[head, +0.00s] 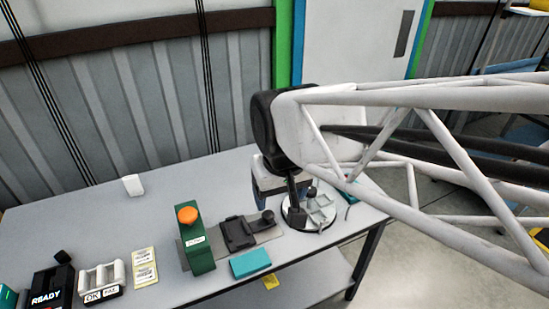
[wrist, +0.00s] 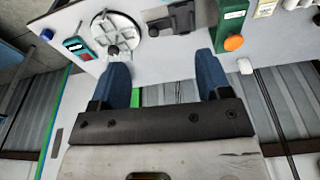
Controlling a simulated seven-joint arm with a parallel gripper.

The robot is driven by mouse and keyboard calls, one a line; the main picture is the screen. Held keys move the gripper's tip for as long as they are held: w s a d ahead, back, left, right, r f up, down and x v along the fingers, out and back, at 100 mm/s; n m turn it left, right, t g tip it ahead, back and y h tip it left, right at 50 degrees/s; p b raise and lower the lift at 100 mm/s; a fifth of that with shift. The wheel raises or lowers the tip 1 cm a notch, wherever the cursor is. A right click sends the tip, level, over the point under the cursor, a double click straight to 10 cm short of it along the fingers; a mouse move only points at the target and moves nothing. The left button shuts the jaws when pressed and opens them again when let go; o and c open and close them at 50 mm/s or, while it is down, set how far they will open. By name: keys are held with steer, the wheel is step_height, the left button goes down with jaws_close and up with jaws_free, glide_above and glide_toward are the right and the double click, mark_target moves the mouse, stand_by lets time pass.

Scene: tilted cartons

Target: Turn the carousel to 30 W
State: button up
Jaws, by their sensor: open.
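The carousel (head: 297,221) is a round pale disc at the right end of the grey table, with grey raised parts and a black knob (head: 312,191). It also shows at the top left of the wrist view (wrist: 129,45), with the black knob (wrist: 113,50) at its lower edge. No 30 W marking is readable. My gripper (wrist: 163,62) is open and empty, its two blue fingers apart. In the wrist view the carousel lies beyond the left finger, with no contact visible. In the head view my arm covers part of the disc's surroundings and the fingertips are unclear.
A black fixture (head: 238,236) and a green box (head: 196,248) with an orange button (head: 187,214) stand left of the carousel. A teal block (head: 250,263) lies in front. A teal device with a display (wrist: 76,45) sits beside the carousel. The table's back middle is mostly clear.

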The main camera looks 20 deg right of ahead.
steer(key=w+d+f+m+g, duration=0.2)
steer(key=w+d, duration=0.3)
steer(key=w, duration=0.4)
steer(key=m+g+y, duration=0.3)
steer(key=m, duration=0.3)
glide_toward(311, 189)
steer(key=shift+s+f, duration=0.1)
steer(key=shift+f, duration=0.6)
steer(key=shift+f, duration=0.15)
steer(key=shift+x, duration=3.8)
steer(key=shift+s+a, duration=0.2)
steer(key=c, duration=1.3)
